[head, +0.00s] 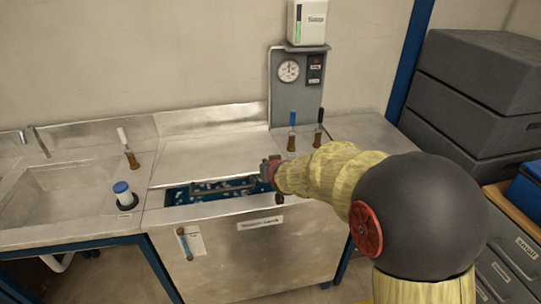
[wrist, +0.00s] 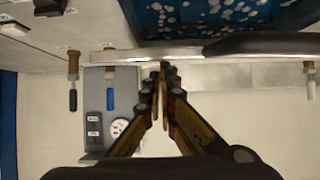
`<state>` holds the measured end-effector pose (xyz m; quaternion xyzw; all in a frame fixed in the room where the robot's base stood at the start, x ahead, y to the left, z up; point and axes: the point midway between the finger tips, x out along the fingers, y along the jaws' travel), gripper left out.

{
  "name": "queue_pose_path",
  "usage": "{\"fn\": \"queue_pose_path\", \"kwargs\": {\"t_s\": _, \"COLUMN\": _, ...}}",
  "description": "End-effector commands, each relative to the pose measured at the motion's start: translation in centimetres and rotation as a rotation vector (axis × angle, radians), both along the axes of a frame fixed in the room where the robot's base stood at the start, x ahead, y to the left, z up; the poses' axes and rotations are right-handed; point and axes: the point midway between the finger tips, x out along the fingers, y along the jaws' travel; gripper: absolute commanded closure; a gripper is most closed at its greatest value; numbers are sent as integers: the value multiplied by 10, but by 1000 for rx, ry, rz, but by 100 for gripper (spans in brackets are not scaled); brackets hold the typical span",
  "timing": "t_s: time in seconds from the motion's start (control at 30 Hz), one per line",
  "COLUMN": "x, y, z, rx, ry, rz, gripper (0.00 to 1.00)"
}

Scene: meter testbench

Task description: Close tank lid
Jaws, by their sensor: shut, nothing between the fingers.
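The steel tank (head: 245,255) stands in the middle of the bench with a label on its front. Its opening shows a blue, white-speckled inside (head: 200,192); the same blue inside is at the top of the wrist view (wrist: 215,15). The steel lid (head: 205,160) lies behind the opening, which is uncovered at the front. My gripper (head: 266,170) is shut and empty at the opening's right end. In the wrist view its fingertips (wrist: 163,68) meet at a pale steel edge (wrist: 215,52); I cannot tell whether they touch it.
A gauge panel (head: 298,90) stands behind, with blue-handled (head: 292,120) and black-handled (head: 320,118) tools before it. A sink (head: 65,190), a white-handled tool (head: 124,140) and a blue-capped bottle (head: 122,193) are left. Dark grey cases (head: 475,85) are stacked right.

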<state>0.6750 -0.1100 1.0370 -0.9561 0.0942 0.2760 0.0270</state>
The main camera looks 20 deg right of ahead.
Motion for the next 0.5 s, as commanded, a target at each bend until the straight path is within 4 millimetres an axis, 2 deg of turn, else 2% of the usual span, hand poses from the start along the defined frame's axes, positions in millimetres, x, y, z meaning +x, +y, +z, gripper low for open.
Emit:
{"fn": "queue_pose_path", "kwargs": {"t_s": 0.03, "x": -3, "y": 3, "z": -16, "rx": 1, "ry": 7, "rz": 1, "gripper": 100}}
{"fn": "queue_pose_path", "kwargs": {"t_s": 0.2, "x": -7, "y": 7, "z": -46, "rx": 1, "ry": 4, "rz": 1, "gripper": 100}}
{"fn": "queue_pose_path", "kwargs": {"t_s": 0.3, "x": -9, "y": 9, "z": -59, "rx": 1, "ry": 4, "rz": 0, "gripper": 100}}
{"fn": "queue_pose_path", "kwargs": {"t_s": 0.5, "x": -10, "y": 10, "z": -69, "rx": 0, "ry": 2, "rz": 0, "gripper": 100}}
